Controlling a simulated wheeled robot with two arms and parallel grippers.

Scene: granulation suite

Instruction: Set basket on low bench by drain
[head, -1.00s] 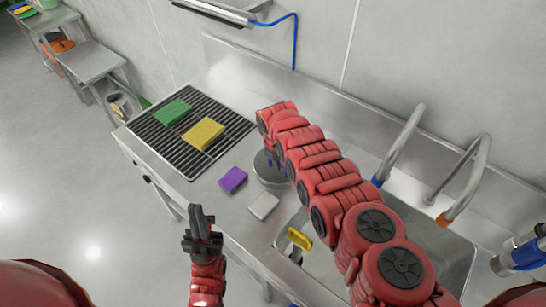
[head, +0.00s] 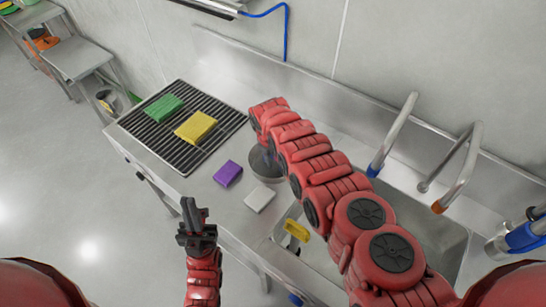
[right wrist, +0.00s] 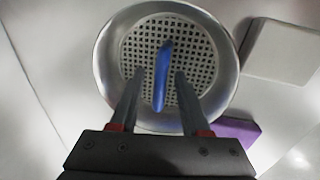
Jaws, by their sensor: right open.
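The basket (head: 260,168) is a round metal bowl on the steel counter, partly hidden by my right arm in the head view. In the right wrist view the basket (right wrist: 222,65) shows a perforated bottom and a blue bar or handle (right wrist: 161,82) across its middle. My right gripper (right wrist: 160,76) is open over the basket, one finger on each side of the blue handle. My left gripper (head: 194,212) is raised in front of the counter, apart from the basket; its finger gap is unclear. A small steel bench (head: 78,60) stands at the upper left; no drain is clearly visible beside it.
A purple block (head: 228,173) and a white block (head: 259,198) lie close by the basket. Green (head: 164,108) and yellow (head: 196,127) blocks lie on a black ribbed rack (head: 183,155). The sink (head: 440,232) is at right, with metal taps above. Floor at left is clear.

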